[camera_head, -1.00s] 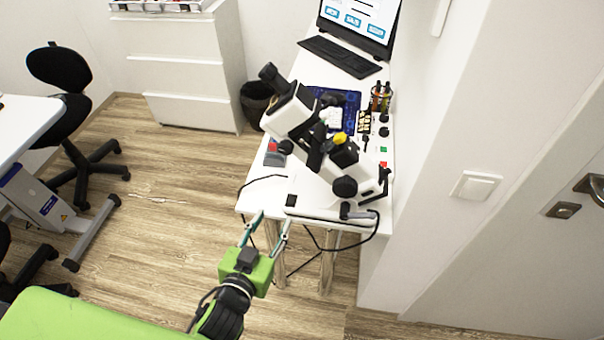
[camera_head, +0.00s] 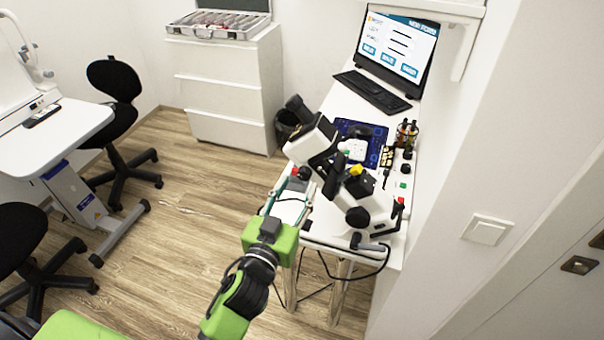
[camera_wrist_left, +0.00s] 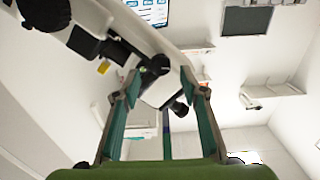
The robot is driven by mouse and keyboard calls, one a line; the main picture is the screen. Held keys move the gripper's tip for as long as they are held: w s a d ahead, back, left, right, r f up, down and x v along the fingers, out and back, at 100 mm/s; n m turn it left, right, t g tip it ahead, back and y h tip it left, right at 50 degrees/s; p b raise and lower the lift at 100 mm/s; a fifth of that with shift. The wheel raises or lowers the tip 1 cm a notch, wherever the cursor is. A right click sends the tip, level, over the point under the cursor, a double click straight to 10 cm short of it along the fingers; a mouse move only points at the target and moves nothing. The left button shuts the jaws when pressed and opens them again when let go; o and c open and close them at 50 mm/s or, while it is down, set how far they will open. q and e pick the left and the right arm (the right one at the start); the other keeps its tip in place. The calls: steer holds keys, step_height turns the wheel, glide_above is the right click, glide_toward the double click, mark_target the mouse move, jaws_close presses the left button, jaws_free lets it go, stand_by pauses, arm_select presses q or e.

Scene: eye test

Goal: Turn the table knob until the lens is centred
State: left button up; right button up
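A white instrument with black parts (camera_head: 316,140) stands on the white table (camera_head: 350,100). A large round black knob (camera_head: 358,217) is on its near side; I cannot tell whether this is the table knob. No lens can be made out. My left gripper (camera_head: 294,194) is open at the table's near left corner, its fingers spread left of the instrument's base. In the left wrist view, the open left gripper (camera_wrist_left: 162,72) has black parts of the instrument (camera_wrist_left: 155,66) between or beyond its fingertips; contact cannot be judged. My right gripper is not in view.
A cable hangs at the front edge. The wall closes the right side.

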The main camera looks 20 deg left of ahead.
mark_target(303, 176)
arm_select(q)
steer(key=shift+w+p, duration=0.3)
steer(key=shift+w, duration=1.8)
steer(key=shift+c, duration=0.3)
steer(key=c, duration=1)
steer(key=shift+m, duration=1)
steer(key=shift+c, duration=0.2)
steer(key=o, duration=1.1)
steer(key=shift+s, duration=0.1)
steer(key=s, duration=1.2)
steer(key=shift+a, duration=0.2)
